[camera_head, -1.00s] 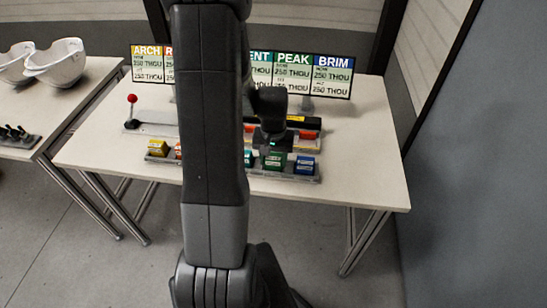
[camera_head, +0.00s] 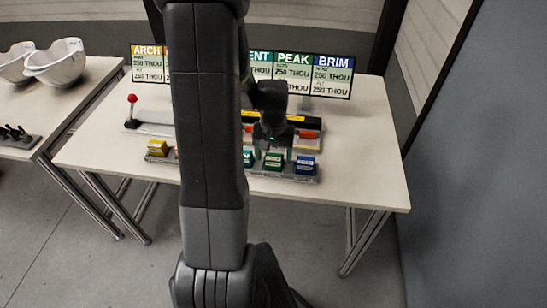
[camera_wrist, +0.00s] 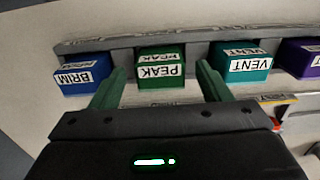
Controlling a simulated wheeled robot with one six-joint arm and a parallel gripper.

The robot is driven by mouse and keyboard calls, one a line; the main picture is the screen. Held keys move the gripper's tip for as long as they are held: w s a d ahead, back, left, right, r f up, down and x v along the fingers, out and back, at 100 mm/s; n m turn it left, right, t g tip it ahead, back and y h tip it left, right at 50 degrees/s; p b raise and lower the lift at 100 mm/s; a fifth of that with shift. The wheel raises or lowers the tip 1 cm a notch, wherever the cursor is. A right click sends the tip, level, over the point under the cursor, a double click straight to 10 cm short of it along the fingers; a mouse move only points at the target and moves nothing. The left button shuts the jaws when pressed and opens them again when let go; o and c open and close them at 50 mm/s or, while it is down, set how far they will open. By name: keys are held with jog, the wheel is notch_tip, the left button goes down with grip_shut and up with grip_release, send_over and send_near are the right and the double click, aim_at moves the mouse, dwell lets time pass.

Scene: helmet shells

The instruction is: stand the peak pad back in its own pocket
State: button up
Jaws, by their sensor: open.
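The green peak pad (camera_wrist: 161,70) stands upright in the row of pads, in line with its neighbours, with its PEAK label facing the wrist camera. It also shows in the head view (camera_head: 273,162). It sits at the grey rack (camera_wrist: 120,44); how deep it is in its pocket I cannot tell. My gripper (camera_wrist: 160,84) is open, its two green fingers spread wide, one to each side of the peak pad and apart from it. In the head view my gripper (camera_head: 268,146) hangs just above and behind the pad.
The blue brim pad (camera_wrist: 84,76) and teal vent pad (camera_wrist: 243,66) flank the peak pad closely; a purple pad (camera_wrist: 305,62) stands farther right. Behind the rack is a labelled board (camera_head: 331,76). A red-knobbed lever (camera_head: 132,98) stands at the left. The table's right side is clear.

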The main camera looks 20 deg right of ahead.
aim_at(274, 158)
notch_tip(274, 158, up, 10)
dwell(0.4)
notch_tip(274, 158, down, 12)
jog(key=shift+r, duration=0.7)
dwell(0.3)
jog(key=shift+f, duration=0.1)
